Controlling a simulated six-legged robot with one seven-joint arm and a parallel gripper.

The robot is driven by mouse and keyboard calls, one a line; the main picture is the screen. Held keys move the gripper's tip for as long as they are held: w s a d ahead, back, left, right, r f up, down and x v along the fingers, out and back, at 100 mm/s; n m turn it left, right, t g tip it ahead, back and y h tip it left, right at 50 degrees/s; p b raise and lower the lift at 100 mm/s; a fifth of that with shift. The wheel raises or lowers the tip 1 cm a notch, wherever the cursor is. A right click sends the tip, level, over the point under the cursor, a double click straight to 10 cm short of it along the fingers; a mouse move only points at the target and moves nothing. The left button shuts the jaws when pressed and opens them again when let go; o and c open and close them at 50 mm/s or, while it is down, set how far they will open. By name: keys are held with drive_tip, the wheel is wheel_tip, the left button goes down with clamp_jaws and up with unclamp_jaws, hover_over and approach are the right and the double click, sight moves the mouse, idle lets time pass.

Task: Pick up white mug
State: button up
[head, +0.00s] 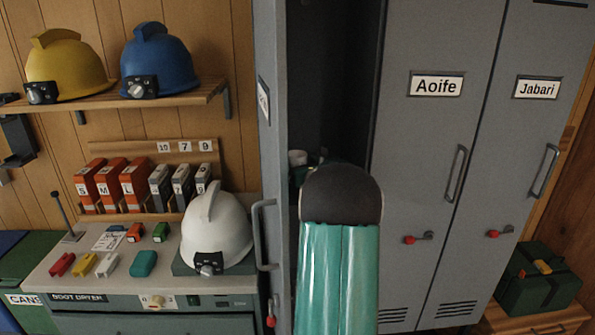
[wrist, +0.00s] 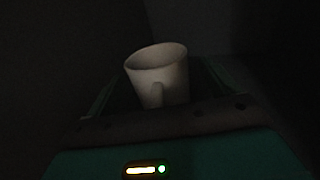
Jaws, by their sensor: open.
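The white mug (wrist: 158,76) stands upright in the dark inside the open locker, its handle towards the wrist camera. In the head view a small white part of it (head: 297,157) shows just left of my arm. My gripper (wrist: 161,84) is open, with dim teal fingers on the left and right of the mug in the wrist view. Whether a finger touches the mug is too dark to tell. My teal arm hides most of the gripper and mug in the head view.
The open locker door (head: 272,120) stands close left of my arm. The closed Aoife locker (head: 425,150) is on the right. A bench (head: 60,275) with a white helmet (head: 217,232) is at the left. The locker's inside is very dark.

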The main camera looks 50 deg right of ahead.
drive_tip(key=c, duration=1.2)
drive_tip(key=shift+c, duration=0.3)
drive_tip(key=shift+r, duration=0.2)
